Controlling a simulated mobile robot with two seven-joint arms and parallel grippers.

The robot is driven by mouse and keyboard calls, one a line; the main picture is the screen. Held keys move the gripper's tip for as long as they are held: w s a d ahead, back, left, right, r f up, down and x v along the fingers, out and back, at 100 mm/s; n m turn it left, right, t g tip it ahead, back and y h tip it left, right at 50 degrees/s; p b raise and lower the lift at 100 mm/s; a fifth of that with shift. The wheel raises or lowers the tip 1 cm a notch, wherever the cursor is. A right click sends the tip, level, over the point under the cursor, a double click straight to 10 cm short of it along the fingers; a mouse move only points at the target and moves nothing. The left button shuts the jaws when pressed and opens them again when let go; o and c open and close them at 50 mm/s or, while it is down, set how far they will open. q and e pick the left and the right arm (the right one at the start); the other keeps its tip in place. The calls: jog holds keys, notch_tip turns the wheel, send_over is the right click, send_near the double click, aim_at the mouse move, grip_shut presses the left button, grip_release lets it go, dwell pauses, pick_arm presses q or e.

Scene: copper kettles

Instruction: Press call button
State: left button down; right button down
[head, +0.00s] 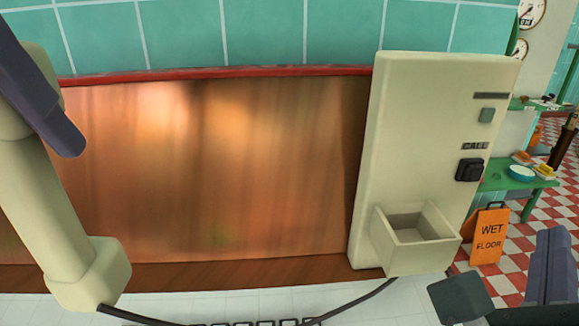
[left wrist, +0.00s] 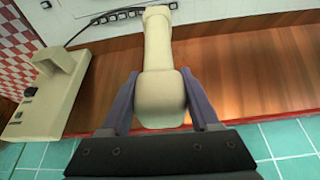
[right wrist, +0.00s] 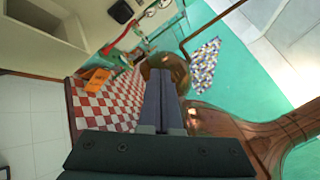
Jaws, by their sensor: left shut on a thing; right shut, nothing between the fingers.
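A cream intercom panel (head: 400,150) stands at the right in the head view. The word CALL sits above its square black call button (head: 469,170). The button also shows near the top of the right wrist view (right wrist: 121,11). My right gripper (head: 553,240) is shut and empty, below and to the right of the button, apart from it. My left gripper (head: 45,100) is shut on a cream handset (head: 40,210) at the left. The left wrist view shows the handset (left wrist: 160,95) between its fingers. A black cord hangs from the handset's lower end.
An open box-shaped cradle (head: 412,236) juts from the panel below the button. A copper sheet (head: 210,170) covers the wall left of it. An orange wet floor sign (head: 489,236) and a green table (head: 525,183) stand behind at the right.

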aim_at(473, 173)
dwell(0.3)
